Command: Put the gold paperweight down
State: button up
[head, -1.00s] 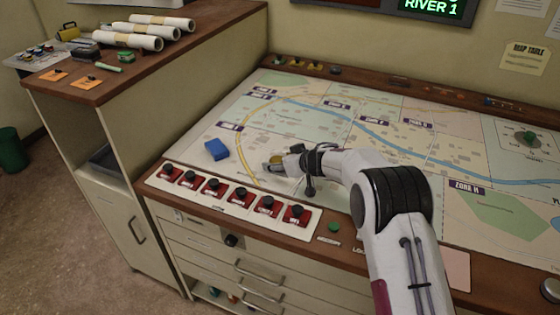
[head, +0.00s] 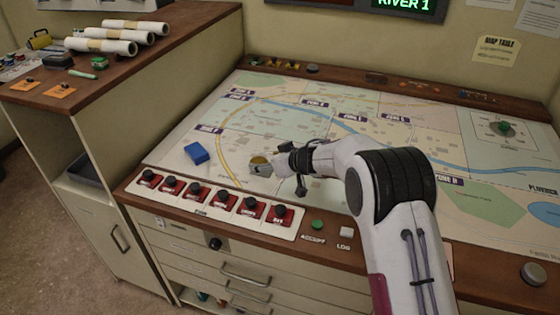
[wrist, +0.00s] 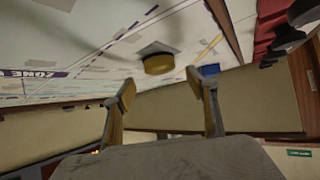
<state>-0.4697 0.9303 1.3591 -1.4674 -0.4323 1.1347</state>
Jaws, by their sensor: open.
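The gold paperweight (head: 258,160) is a small round gold piece at the lower left of the map table (head: 300,130). It shows in the wrist view (wrist: 159,64) just beyond and between my fingertips, apart from both, and appears to rest on the map. A grey patch shows behind it. My gripper (wrist: 160,86) is open and empty. In the head view my gripper (head: 262,167) is low over the map at the paperweight, and its fingers partly overlap it there.
A blue block (head: 196,153) lies on the map left of my gripper. A row of red switches with black knobs (head: 212,197) lines the front edge. A green button (head: 317,225) is farther right. Rolled papers (head: 100,46) lie on the cabinet at left.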

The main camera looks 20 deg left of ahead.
jog(key=v, duration=0.7)
jog(key=shift+s+d+r, duration=0.2)
jog(key=shift+r, duration=0.1)
dwell(0.8)
